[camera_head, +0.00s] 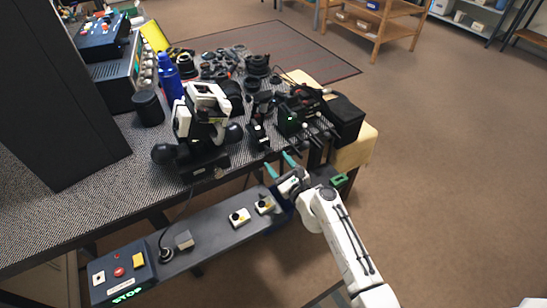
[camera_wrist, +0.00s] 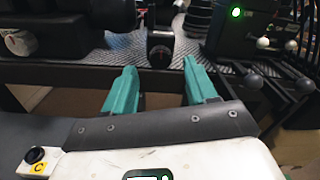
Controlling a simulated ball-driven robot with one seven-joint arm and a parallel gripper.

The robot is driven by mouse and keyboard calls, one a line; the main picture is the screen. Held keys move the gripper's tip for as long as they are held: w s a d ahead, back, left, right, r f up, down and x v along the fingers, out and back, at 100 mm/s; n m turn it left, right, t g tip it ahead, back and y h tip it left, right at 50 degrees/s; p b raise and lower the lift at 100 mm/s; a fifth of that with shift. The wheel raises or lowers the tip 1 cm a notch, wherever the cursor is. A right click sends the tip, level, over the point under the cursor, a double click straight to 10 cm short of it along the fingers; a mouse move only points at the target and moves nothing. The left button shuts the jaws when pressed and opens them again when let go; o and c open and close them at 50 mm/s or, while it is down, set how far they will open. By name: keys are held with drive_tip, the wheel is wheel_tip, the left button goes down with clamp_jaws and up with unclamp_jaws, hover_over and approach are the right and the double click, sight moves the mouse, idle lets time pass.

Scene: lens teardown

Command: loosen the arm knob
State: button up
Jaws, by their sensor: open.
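My gripper (camera_head: 281,165) is at the table's front edge, its two teal fingers spread apart with nothing between them. In the wrist view my gripper (camera_wrist: 160,80) points toward a small dark block (camera_wrist: 160,47) on the table, which stands beyond the fingertips and apart from them. A white and black device (camera_head: 205,103) with round black knob-like ends stands on the table to the left of my gripper. A pale round knob (camera_wrist: 20,42) shows low on black equipment at the left of the wrist view. I cannot tell which part is the arm knob.
Black equipment with a green light (camera_head: 290,115) and several protruding ball-ended levers (camera_wrist: 268,70) stands right of the small block. A blue bottle (camera_head: 168,78) and a black cylinder (camera_head: 148,107) stand farther left. A grey control panel (camera_head: 205,235) lies below the table edge.

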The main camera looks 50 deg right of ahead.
sight(271, 154)
drive_tip(key=shift+x, duration=1.55)
drive_tip(key=shift+c, duration=0.5)
drive_tip(key=c, duration=1)
drive_tip(key=shift+o, duration=0.2)
